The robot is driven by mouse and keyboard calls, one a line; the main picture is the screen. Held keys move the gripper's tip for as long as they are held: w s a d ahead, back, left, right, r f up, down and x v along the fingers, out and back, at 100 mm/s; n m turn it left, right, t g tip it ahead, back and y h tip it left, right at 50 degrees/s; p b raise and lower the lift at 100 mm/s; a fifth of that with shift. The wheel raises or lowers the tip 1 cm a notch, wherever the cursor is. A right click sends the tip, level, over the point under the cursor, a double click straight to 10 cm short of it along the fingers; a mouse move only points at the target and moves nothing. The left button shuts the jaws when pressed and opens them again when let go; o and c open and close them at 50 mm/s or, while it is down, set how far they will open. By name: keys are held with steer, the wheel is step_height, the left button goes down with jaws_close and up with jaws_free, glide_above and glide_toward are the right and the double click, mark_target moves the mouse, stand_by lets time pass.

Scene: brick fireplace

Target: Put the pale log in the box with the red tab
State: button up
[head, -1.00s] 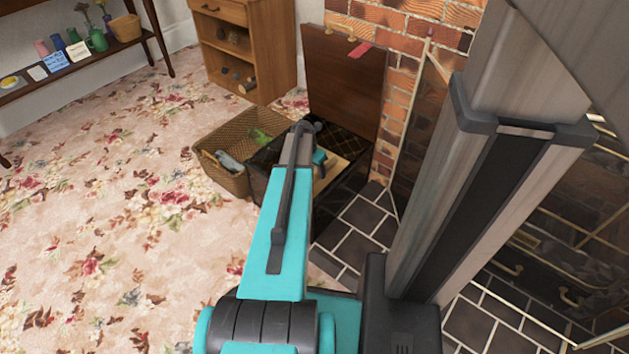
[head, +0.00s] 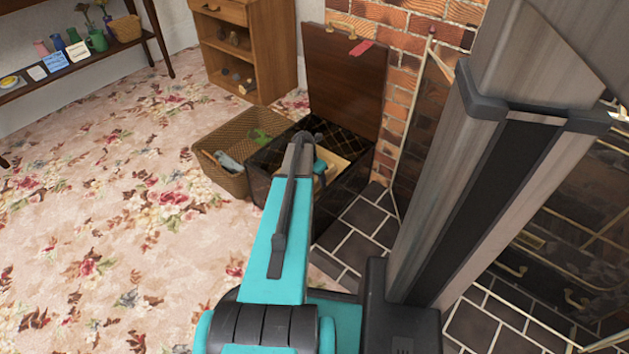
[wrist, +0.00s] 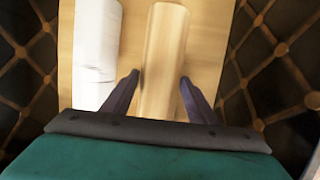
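In the wrist view a pale tan log (wrist: 164,50) lies lengthwise over a light wooden board (wrist: 210,45). A white log-like cylinder (wrist: 96,50) lies beside it on the left. My gripper (wrist: 159,76) is over the tan log, one finger on each side, with narrow gaps showing; contact at the tips is unclear. Dark lattice-patterned lining flanks the board. In the head view the dark box (head: 268,165) stands with its wooden lid (head: 345,85) raised and a red tab (head: 361,47) on the lid. My arm hides part of the box and the logs.
A wicker basket (head: 222,180) with grey and green items stands against the box's left side. A wooden cabinet (head: 270,55) with small items stands behind. The brick wall (head: 403,75) and a glass-and-brass screen (head: 415,130) are on the right. The flowered carpet at left is clear.

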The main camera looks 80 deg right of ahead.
steer(key=shift+o, duration=1.3)
steer(key=shift+r, duration=0.15)
steer(key=p+v, duration=0.5)
steer(key=v, duration=0.7)
steer(key=shift+w, duration=0.1)
steer(key=shift+r, duration=0.1)
